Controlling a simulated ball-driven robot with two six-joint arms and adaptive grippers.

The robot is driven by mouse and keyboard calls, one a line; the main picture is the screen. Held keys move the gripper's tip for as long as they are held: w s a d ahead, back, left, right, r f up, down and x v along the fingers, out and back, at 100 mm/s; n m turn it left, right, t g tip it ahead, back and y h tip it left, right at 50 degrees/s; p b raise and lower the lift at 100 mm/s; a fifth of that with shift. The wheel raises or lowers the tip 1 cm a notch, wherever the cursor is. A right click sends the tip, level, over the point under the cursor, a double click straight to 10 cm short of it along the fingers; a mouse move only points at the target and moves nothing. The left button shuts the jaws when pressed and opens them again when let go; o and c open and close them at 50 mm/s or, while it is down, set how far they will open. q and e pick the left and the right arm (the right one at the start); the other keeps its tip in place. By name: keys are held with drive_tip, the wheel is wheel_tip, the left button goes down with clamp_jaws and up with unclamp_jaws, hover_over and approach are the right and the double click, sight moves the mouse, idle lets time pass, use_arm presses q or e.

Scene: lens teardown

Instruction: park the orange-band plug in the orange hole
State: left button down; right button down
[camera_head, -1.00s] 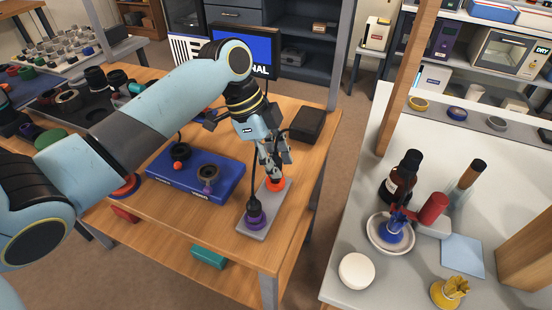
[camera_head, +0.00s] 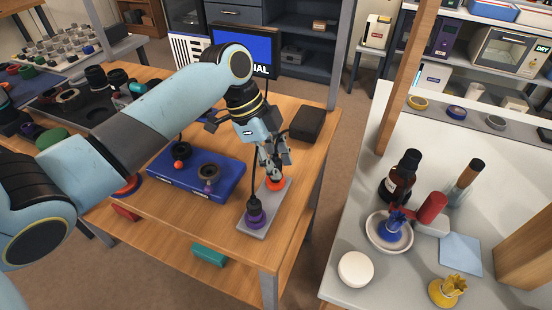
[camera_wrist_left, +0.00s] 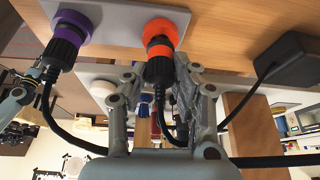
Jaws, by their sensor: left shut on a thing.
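My left gripper (camera_head: 272,165) is over the grey plate (camera_head: 273,205) on the wooden table. In the left wrist view its fingers (camera_wrist_left: 158,72) are shut on the black orange-band plug (camera_wrist_left: 159,49), with its cable trailing back. The plug's front end meets the orange ring of the orange hole (camera_wrist_left: 160,27); how deep it sits I cannot tell. The orange ring also shows under the fingers in the head view (camera_head: 276,184). A purple-band plug (camera_head: 255,212) stands upright in the purple hole beside it.
A blue box (camera_head: 200,180) with round black ports lies left of the plate. A black box (camera_head: 307,123) with a cable is behind the plate, near the table's edge. A white bench (camera_head: 350,230) with bottles and a dish stands at the right, across a gap.

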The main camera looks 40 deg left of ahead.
idle(0.4)
use_arm(q)
drive_tip(key=shift+f, duration=0.55)
idle(0.5)
drive_tip(key=c, duration=1)
unclamp_jaws()
drive_tip(key=v, duration=1.2)
